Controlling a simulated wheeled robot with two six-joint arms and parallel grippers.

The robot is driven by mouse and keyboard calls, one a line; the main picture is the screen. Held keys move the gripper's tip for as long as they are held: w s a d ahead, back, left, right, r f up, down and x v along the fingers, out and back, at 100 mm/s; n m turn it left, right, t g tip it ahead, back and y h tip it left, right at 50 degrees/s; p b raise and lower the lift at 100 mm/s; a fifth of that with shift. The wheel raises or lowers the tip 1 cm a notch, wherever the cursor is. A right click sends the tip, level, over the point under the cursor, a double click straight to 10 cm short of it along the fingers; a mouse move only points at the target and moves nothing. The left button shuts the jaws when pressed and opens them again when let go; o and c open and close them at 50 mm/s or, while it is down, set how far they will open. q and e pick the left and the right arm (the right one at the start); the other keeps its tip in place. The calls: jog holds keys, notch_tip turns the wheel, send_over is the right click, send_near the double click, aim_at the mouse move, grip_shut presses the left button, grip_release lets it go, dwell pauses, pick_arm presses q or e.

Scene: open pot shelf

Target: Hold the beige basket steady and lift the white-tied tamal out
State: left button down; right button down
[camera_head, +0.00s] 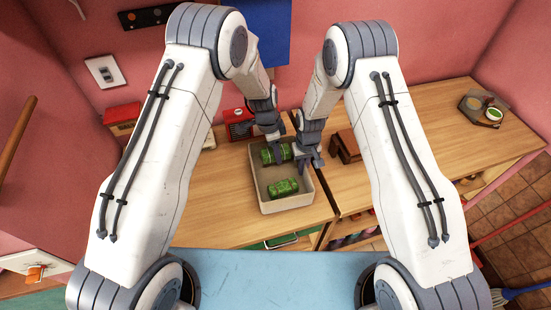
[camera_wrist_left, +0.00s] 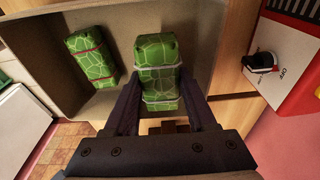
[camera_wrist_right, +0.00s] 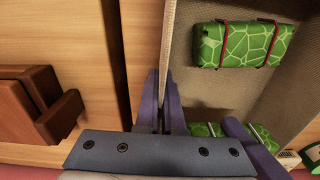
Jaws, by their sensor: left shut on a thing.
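The beige basket (camera_head: 288,206) stands on the wooden counter, with two green leaf-wrapped tamales inside. The white-tied tamal (camera_wrist_left: 157,62) lies at the far side of the basket, also visible in the head view (camera_head: 268,155). My left gripper (camera_head: 279,150) is shut on it, one finger along each side. The red-tied tamal (camera_head: 283,188) lies on the basket floor nearer to me; it also shows in the right wrist view (camera_wrist_right: 242,45). My right gripper (camera_wrist_right: 160,100) is shut on the basket's right wall, one finger inside and one outside.
A red appliance (camera_head: 238,124) stands behind the basket, near the left gripper. A brown wooden object (camera_head: 346,147) stands right of the basket. A tray with small bowls (camera_head: 483,111) is at the far right. The counter between them is mostly clear.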

pick_arm(q)
notch_tip(320, 180, up, 4)
jog(key=shift+r, duration=0.25)
pick_arm(e)
jog(key=c, duration=1)
grip_release()
jog(key=shift+o, duration=0.2)
notch_tip(320, 180, up, 12)
jog(key=shift+r, duration=0.1)
